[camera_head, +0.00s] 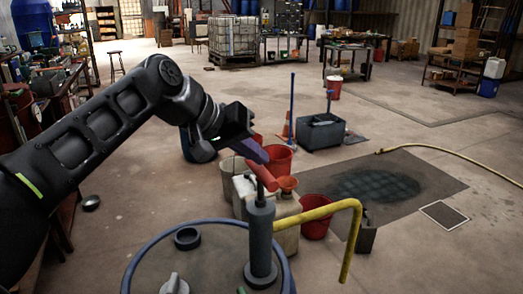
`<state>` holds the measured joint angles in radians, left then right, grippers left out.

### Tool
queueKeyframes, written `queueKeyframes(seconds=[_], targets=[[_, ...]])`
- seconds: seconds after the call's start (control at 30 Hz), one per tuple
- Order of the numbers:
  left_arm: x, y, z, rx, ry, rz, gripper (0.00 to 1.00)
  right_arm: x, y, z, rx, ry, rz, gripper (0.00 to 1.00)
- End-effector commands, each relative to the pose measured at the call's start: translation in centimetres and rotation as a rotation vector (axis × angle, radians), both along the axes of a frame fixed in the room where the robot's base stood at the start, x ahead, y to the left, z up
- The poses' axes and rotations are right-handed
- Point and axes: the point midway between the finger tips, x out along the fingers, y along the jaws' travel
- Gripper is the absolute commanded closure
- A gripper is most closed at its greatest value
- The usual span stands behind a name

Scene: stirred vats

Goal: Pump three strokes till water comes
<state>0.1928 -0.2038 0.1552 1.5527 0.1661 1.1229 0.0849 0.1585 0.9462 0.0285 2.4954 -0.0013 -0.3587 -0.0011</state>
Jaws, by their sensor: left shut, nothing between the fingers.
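A hand pump (261,240) stands upright on the lid of a round vat (215,270) with a blue rim, at the bottom of the head view. No water shows at the spout's mouth. My right gripper is not in view.
A grey mop bucket (322,132) is farther back. A dark wet mat (425,180) and a yellow hose (460,158) lie at right. A cluttered bench lines the left.

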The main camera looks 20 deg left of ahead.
Motion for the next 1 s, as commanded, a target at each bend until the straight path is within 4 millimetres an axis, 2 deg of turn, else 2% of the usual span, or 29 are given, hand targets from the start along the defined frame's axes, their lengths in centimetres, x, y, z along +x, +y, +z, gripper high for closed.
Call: queueKeyframes(seconds=[1.0], targets=[[0.0,0.0,-1.5,0.001,0.006,-0.001,1.0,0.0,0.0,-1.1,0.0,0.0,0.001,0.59]])
